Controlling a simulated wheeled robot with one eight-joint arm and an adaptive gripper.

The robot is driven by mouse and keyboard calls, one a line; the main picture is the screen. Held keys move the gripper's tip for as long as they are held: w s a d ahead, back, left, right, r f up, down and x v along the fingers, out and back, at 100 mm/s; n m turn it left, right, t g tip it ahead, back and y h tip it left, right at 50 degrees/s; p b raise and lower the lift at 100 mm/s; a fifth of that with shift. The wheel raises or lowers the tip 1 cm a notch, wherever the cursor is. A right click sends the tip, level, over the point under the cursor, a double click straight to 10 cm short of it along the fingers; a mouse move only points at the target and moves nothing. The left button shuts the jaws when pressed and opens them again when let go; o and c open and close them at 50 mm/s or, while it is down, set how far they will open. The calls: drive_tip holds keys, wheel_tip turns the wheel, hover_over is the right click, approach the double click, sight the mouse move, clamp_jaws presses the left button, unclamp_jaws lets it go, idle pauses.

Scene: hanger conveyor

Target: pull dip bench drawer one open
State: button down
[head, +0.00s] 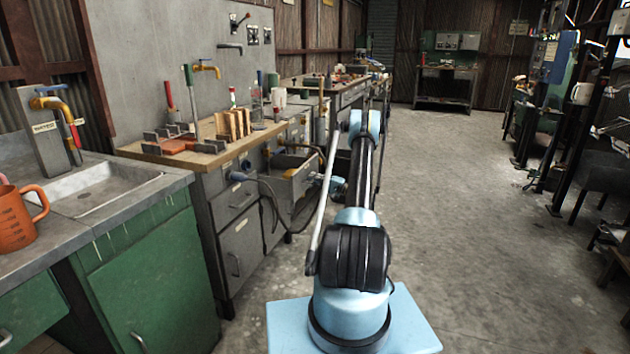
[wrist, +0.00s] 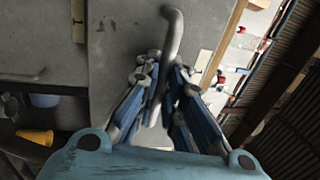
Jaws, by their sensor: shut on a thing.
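The grey drawer (head: 290,186) stands out from the grey bench front in the head view, with part of its dark inside showing. Its grey front (wrist: 125,45) fills the middle of the wrist view. A curved metal handle (wrist: 174,35) is on that front. My gripper (wrist: 165,85) is shut on the handle, with the blue fingers on either side of it. In the head view my gripper (head: 322,181) is small, at the drawer's front and partly hidden by my arm.
A bench (head: 222,153) with a wooden top carries tools and wooden blocks. A green sink cabinet (head: 150,270) with an orange jug (head: 22,222) stands at the near left. Open concrete floor (head: 450,220) lies to the right, before equipment along the right side.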

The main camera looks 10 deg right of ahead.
drive_tip(key=shift+s+d+f, duration=0.15)
drive_tip(key=shift+s, duration=0.05)
drive_tip(key=c, duration=1.7)
unclamp_jaws()
drive_tip(key=shift+d, duration=0.15)
drive_tip(key=v, duration=1.1)
drive_tip(key=shift+s+d, duration=0.2)
drive_tip(key=shift+d, duration=0.15)
